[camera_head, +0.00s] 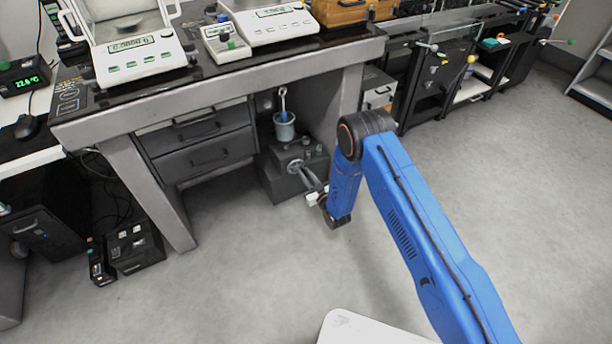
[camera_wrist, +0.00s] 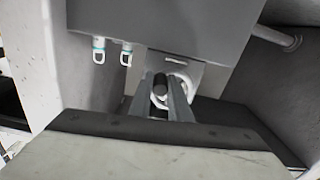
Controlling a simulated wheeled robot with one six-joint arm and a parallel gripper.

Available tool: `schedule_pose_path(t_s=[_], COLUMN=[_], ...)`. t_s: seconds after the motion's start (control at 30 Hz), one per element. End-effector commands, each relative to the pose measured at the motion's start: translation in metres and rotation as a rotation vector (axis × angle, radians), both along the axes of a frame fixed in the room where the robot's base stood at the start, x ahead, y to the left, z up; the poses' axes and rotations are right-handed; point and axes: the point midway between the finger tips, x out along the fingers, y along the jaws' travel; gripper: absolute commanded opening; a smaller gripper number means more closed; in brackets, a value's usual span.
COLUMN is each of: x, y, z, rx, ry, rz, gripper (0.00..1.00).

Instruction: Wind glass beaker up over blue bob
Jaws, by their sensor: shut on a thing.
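The glass beaker (camera_head: 284,132) stands upright on top of a grey lift box (camera_head: 280,180) under the weighing table. Blue shows inside its mouth, which seems to be the blue bob (camera_head: 284,117); a pale rod or hook rises above it. I cannot tell how deep the bob sits. My gripper (camera_head: 297,168) reaches the front of the box and is shut on a dark round crank knob (camera_wrist: 160,84). The wrist view shows the fingers (camera_wrist: 160,98) on both sides of the knob, before a pale plate. The beaker is out of the wrist view.
The table edge (camera_head: 230,78) overhangs the box. Drawers (camera_head: 195,140) stand to its left and a table leg (camera_head: 350,95) to its right. Balances (camera_head: 135,50) stand on the table. The floor (camera_head: 260,260) in front is clear.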

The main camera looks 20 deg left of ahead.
Motion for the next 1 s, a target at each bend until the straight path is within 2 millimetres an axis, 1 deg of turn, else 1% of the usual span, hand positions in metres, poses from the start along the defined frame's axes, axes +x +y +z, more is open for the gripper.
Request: schedule_pose_path(t_s=[0.17, 0.37, 1.0], x=[-0.001, -0.004, -0.019], y=[0.001, 0.003, 0.015], z=[-0.001, -0.004, -0.013], rx=[0.026, 0.101, 0.486], ry=[0.031, 0.119, 0.571], rz=[0.001, 0.001, 0.001], gripper=[0.0, 0.0, 0.0])
